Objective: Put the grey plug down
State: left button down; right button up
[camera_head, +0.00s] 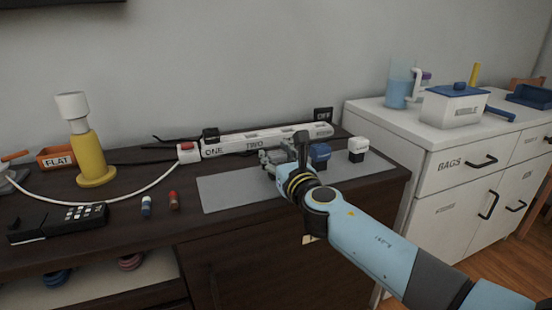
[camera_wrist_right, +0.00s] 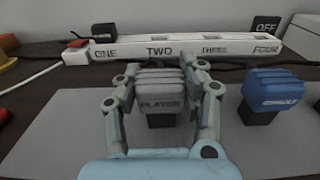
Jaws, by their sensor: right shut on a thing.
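The grey plug (camera_wrist_right: 161,88), marked PLAYER, is between the two fingers of my right gripper (camera_wrist_right: 162,98) in the right wrist view. The gripper is shut on it, one finger on each side, and its dark lower part points down. The plug is over the grey mat (camera_wrist_right: 70,125); I cannot tell whether it touches the mat. In the head view my right gripper (camera_head: 277,159) is over the middle of the mat (camera_head: 225,192) and mostly hides the plug. My left gripper is not in view.
A blue plug (camera_head: 320,154) and a white plug (camera_head: 358,148) stand to the right on the mat. The power strip (camera_head: 265,139) lies behind, with a black plug (camera_head: 210,134) at its left end. The mat's left part is clear. A yellow lamp (camera_head: 90,155) stands farther left.

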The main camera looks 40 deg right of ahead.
jog(key=shift+f, duration=0.25)
jog(key=o, duration=1.1)
jog(key=shift+r, duration=0.1)
jog(key=shift+o, duration=0.4)
jog(key=shift+r, duration=0.2)
jog(key=v, duration=1.2)
jog(key=shift+s+d, duration=0.1)
